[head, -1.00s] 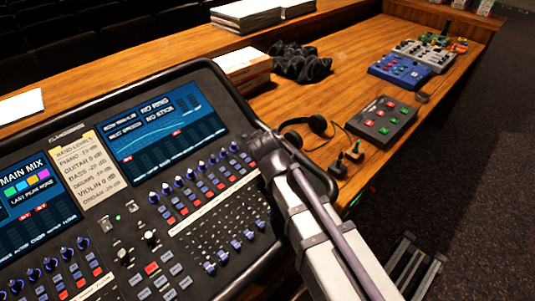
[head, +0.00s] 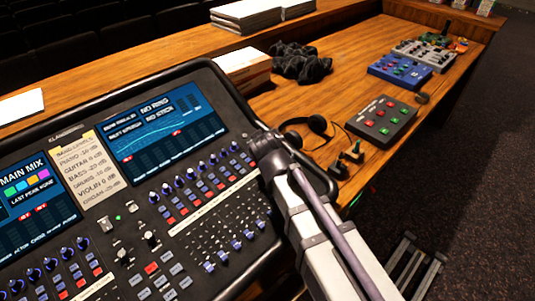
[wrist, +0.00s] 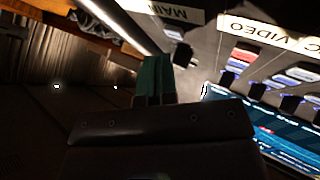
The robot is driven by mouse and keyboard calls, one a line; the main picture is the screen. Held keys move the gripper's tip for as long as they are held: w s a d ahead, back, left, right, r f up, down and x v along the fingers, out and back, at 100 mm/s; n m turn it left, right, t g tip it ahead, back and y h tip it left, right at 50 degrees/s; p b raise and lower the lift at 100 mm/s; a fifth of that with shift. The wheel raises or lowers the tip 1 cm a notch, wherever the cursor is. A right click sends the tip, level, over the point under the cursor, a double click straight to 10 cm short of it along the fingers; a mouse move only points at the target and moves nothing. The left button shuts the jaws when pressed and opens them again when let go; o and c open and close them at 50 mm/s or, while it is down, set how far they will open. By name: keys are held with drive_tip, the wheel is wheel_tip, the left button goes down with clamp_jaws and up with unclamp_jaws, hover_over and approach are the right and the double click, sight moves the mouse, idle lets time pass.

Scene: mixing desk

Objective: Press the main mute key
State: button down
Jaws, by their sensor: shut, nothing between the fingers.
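In the wrist view, the green fingers of my gripper (wrist: 157,75) are shut and empty. They are close to a white label reading MAIN (wrist: 165,12) on a dark panel. A small dark key or knob (wrist: 182,54) sits below that label, just right of the fingertips; I cannot tell whether they touch. In the head view, the mixing desk (head: 205,245) fills the lower left. My arm crosses its right end, and my gripper is hidden there. I cannot identify the main mute key for certain in either view.
A label reading VIDEO (wrist: 255,30) and more keys lie right of the MAIN label. Headphones (head: 305,132), a dark box with coloured buttons (head: 384,121) and a blue box (head: 400,71) stand on the wooden table right of the desk.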

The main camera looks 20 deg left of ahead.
drive_tip(key=shift+f+b, duration=0.35)
drive_tip(key=shift+f, duration=0.1)
drive_tip(key=shift+f+b, duration=0.35)
drive_tip(key=shift+b, duration=0.05)
idle(0.3)
drive_tip(key=shift+r+p, duration=0.8)
drive_tip(key=r+p, duration=0.5)
drive_tip(key=shift+s+d+r, duration=0.1)
drive_tip(key=shift+s+d, duration=0.05)
drive_tip(key=shift+d, duration=0.1)
idle(0.8)
